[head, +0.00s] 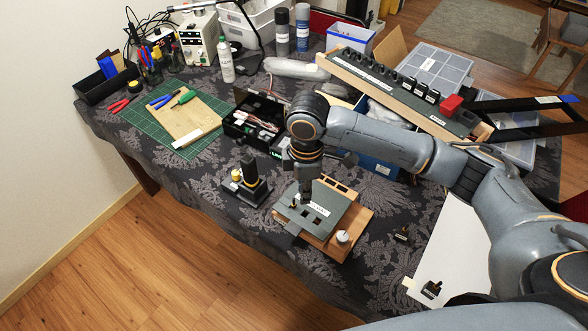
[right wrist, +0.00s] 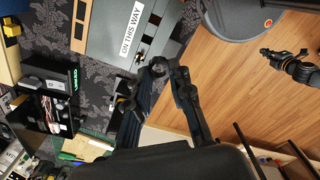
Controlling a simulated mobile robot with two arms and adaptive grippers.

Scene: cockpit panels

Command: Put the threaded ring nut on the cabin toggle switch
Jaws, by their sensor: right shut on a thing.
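The grey panel (head: 335,216) with the "ON THIS WAY" label lies on a wooden stand (head: 361,221) and has square openings. My right gripper (head: 303,200) points down over the panel's left part. In the right wrist view the gripper (right wrist: 166,72) is shut on a small dark round thing, apparently the ring nut (right wrist: 157,66), close to the panel's edge (right wrist: 108,42). A small light-coloured part by the nut may be the toggle switch; I cannot tell whether they touch. A dark gripper-like shape, apparently my left gripper (right wrist: 288,64), shows over the floor; its jaws are unclear.
A black fixture with a yellow knob (head: 246,184) stands left of the panel. An open black toolbox (head: 252,123) is behind it. A white-topped knob (head: 342,237) sits on the stand. Small dark parts (head: 403,234) (head: 432,289) lie to the right. Bare cloth lies between.

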